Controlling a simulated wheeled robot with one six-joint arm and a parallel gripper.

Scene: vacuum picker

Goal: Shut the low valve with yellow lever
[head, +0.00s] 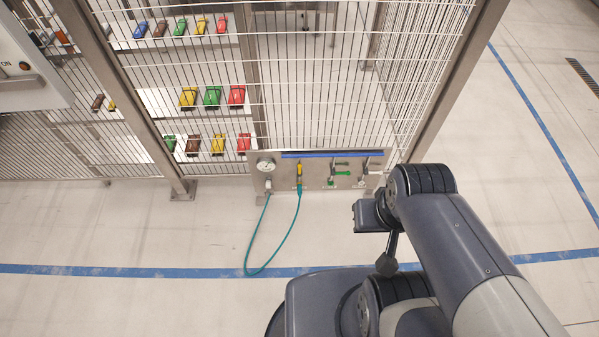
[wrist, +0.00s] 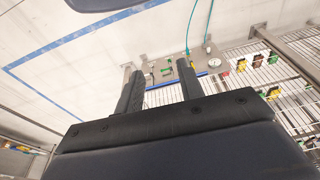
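The valve with the yellow lever (head: 299,170) is on a low metal panel (head: 318,183) at the foot of the wire fence. Its lever looks upright, in line with the teal hose below it. In the wrist view the panel (wrist: 158,74) appears upside down, and a finger hides most of the yellow lever's area. My gripper (wrist: 157,70) is open and empty, its two dark fingers apart and well short of the panel. In the head view my arm is to the right of the panel, and I cannot make out the fingers.
A teal hose (head: 272,262) loops onto the floor. Fence posts (head: 165,150) flank the panel. The floor before it is otherwise clear.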

